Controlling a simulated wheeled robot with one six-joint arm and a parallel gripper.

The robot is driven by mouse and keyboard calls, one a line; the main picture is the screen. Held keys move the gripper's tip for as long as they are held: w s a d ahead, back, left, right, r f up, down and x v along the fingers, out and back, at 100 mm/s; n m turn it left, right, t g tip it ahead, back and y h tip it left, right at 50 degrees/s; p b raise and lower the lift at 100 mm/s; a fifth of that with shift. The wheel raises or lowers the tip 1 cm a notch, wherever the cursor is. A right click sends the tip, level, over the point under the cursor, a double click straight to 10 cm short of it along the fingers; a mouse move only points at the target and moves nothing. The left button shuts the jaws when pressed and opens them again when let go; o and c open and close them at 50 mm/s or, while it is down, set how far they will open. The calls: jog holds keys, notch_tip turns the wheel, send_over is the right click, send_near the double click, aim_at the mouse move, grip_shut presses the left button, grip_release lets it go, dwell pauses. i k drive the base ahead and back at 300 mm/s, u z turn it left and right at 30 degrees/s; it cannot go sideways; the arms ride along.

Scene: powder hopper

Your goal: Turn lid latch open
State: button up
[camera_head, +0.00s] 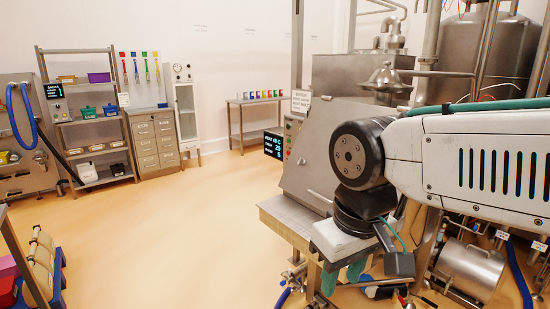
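The powder hopper is a steel cabinet with a slanted front panel (316,150), which looks like its lid, right of centre. I cannot make out the lid latch; my arm covers the right part of the hopper's front. My gripper (343,277) hangs below my wrist, in front of and below the slanted panel. Its two green fingers point down with a gap between them, and I see nothing held there. The fingers are partly cut off by the wrist parts above them.
A steel ledge (290,217) juts out below the hopper, close to my gripper. A dark display (273,145) stands at the hopper's left. Pipes and a steel cylinder (470,268) crowd the lower right. Shelves (93,125) and drawers (156,143) line the back left. The middle floor is clear.

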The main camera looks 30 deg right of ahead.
aim_at(301, 162)
jog(key=z, duration=0.35)
jog(key=i, duration=1.25)
jog(key=z, duration=0.5)
